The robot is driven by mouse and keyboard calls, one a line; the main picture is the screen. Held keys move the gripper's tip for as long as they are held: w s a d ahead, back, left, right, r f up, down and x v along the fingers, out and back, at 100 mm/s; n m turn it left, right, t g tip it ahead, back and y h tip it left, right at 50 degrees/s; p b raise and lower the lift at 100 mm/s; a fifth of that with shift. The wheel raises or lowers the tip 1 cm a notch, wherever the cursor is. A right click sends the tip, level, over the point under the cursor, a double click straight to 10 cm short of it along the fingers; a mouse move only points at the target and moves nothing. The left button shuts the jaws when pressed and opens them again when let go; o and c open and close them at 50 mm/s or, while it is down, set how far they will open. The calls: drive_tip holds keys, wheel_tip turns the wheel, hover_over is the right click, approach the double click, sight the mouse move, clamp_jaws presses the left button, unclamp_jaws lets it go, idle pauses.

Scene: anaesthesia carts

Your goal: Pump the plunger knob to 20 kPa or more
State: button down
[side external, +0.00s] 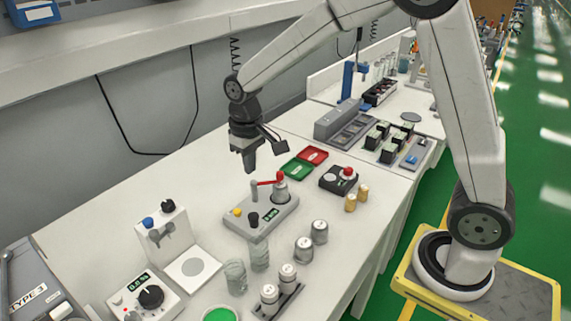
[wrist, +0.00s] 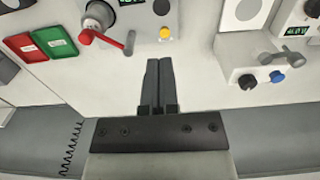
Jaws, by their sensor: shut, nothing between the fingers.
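A grey unit (side external: 283,215) stands mid-bench. It carries a metal cylinder (side external: 280,191), a lever with a red ball (side external: 279,175), a black knob (side external: 254,219), a yellow button (side external: 237,211) and a small green display (side external: 271,214) too small to read. I cannot tell for sure which part is the plunger knob. In the wrist view the black knob (wrist: 161,7), yellow button (wrist: 165,33) and red ball (wrist: 86,36) lie beyond my fingertips. My gripper (side external: 249,170) is shut and empty, pointing down above the bench behind the unit, touching nothing. It also shows in the wrist view (wrist: 161,62).
Red (side external: 312,155) and green (side external: 297,169) trays lie behind the unit. A black box with a red button (side external: 339,179) is at right. Metal canisters (side external: 304,249) and glass beakers (side external: 235,277) stand in front. A dial box (side external: 148,297) and a knobbed stand (side external: 168,237) are at left.

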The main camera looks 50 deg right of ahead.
sight(255, 216)
wheel_tip(255, 216, down, 14)
drive_tip(key=shift+r, duration=0.25)
idle(0.5)
drive_tip(key=shift+f, duration=1.15)
drive_tip(key=shift+s, duration=0.1)
drive_tip(key=shift+r, duration=0.1)
wheel_tip(255, 216, up, 14)
idle(0.4)
idle(0.4)
drive_tip(key=shift+w+a+r, duration=0.1)
drive_tip(key=shift+w+r, duration=0.1)
drive_tip(key=shift+r, duration=0.85)
